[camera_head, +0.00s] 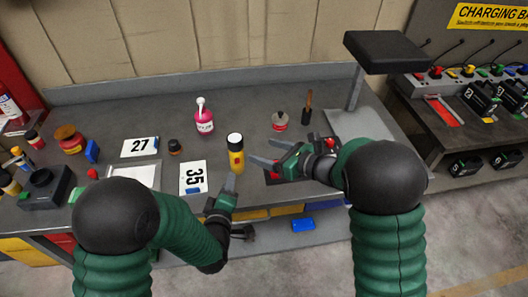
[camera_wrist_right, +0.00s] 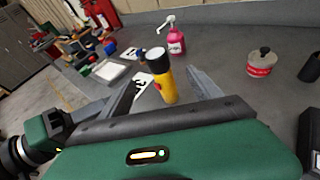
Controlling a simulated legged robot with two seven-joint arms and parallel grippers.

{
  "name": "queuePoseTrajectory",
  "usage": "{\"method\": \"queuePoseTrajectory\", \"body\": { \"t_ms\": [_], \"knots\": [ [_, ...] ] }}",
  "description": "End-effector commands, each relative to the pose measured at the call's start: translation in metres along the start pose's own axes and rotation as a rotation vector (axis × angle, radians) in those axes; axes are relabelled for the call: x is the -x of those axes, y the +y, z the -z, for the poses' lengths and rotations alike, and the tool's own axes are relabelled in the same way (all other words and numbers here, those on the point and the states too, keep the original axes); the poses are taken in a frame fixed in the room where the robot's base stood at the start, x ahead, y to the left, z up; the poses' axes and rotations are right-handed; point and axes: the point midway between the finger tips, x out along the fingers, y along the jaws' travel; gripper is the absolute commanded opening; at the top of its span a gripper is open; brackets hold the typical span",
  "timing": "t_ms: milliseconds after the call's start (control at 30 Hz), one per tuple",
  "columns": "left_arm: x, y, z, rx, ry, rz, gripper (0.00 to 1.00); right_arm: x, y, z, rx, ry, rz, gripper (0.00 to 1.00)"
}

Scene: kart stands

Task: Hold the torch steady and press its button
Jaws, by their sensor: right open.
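The torch (camera_head: 236,155) stands upright on the grey workbench, with a yellow body, a black top and a red button on its side. It also shows in the right wrist view (camera_wrist_right: 163,80), between the two open fingers and ahead of them. My right gripper (camera_head: 262,165) is open and empty, just right of the torch in the head view, its fingers pointing at it. My left gripper (camera_head: 230,184) is just below the torch in the head view, its fingertips close to the torch's base; whether it touches, and how far its jaws are apart, I cannot tell.
A pink pump bottle (camera_head: 204,118) stands behind the torch. A card marked 35 (camera_head: 193,178) and a card marked 27 (camera_head: 140,147) lie to the left. A red-and-white tin (camera_head: 280,121) stands behind my right gripper. The bench (camera_head: 255,113) is clear between the bottle and tin.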

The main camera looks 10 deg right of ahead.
Motion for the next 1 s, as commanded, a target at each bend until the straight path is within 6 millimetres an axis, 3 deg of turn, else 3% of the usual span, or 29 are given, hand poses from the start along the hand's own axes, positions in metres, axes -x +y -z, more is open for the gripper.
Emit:
{"method": "queuePoseTrajectory", "body": {
  "t_ms": [167, 700, 1000],
  "knots": [
    [0.001, 0.001, -0.001, 0.000, -0.002, -0.001, 0.36, -0.009, 0.008, 0.000, 0.101, -0.011, -0.047, 0.73],
    [0.001, -0.001, 0.001, 0.002, -0.002, -0.002, 0.36, -0.131, 0.015, -0.001, 0.098, -0.009, -0.044, 0.73],
    [0.001, 0.000, 0.001, 0.002, -0.002, -0.002, 0.36, -0.169, 0.016, -0.003, 0.094, -0.011, -0.042, 0.73]
  ]
}}
